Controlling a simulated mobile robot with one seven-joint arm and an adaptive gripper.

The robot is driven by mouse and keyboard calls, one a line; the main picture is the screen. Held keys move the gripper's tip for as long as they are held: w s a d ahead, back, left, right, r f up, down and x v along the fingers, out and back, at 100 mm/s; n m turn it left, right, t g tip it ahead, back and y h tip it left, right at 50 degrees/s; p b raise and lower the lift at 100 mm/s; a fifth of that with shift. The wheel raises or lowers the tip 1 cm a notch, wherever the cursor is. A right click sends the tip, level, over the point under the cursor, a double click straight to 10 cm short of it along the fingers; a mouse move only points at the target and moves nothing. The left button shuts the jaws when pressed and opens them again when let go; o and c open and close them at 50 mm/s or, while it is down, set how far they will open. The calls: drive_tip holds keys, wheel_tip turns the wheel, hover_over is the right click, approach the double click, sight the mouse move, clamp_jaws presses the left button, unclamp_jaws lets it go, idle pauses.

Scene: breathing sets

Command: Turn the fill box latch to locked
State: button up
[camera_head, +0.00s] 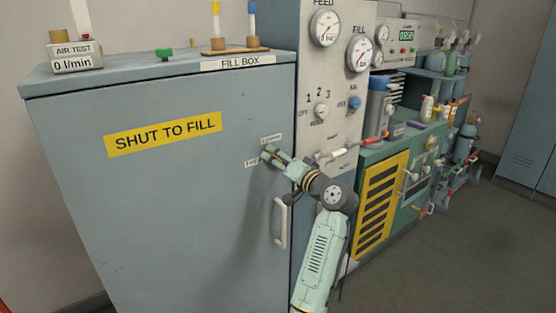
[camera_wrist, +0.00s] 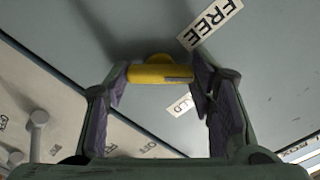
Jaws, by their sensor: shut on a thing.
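The fill box (camera_head: 200,200) is a blue-grey cabinet with its door shut, at the left in the head view. Its latch (camera_wrist: 150,73) is a yellow bar, lying across the picture between my fingers in the wrist view. My gripper (camera_head: 272,156) is at the upper right of the door and shut on the latch. A FREE label (camera_wrist: 212,22) is beside the latch in the wrist view. A second label (camera_wrist: 181,105) is partly hidden by my finger. In the head view my gripper mostly hides the latch, so its exact angle is hard to tell there.
A pale door handle (camera_head: 281,222) is just below my gripper. A gauge panel (camera_head: 325,90) with knobs and levers stands close on the right. A green unit with a yellow grille (camera_head: 383,203) is beyond. Open floor lies at the lower right.

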drive_tip(key=o, duration=1.2)
drive_tip(key=shift+c, duration=0.2)
drive_tip(key=v, duration=1.2)
drive_tip(key=shift+a, duration=0.1)
